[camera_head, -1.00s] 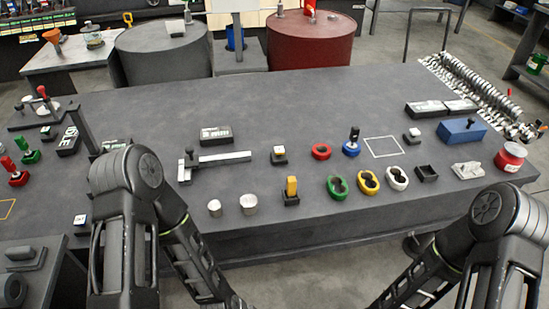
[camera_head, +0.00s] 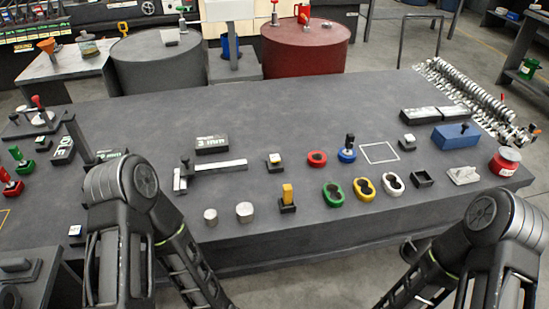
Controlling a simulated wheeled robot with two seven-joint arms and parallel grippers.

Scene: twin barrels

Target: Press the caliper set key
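The caliper (camera_head: 215,173), a silver bar with an upright jaw at its left end, lies on the dark table left of centre. A black box with white lettering (camera_head: 212,144) sits just behind it. A small black block with a pale top (camera_head: 275,162) stands just right of the caliper's bar; it looks like a key, but its label is too small to read. Similar pale-topped blocks stand at the right (camera_head: 407,142) and the front left (camera_head: 76,231). Both my arms come in at the bottom, and their forearms run out of the lower edge. Neither gripper shows.
Two silver cylinders (camera_head: 244,211), a yellow-topped block (camera_head: 287,199), and coloured rings (camera_head: 333,193) stand along the front. A blue box (camera_head: 455,136) and red jar (camera_head: 504,161) are at the right. A grey barrel (camera_head: 158,62) and a red barrel (camera_head: 305,48) stand behind the table.

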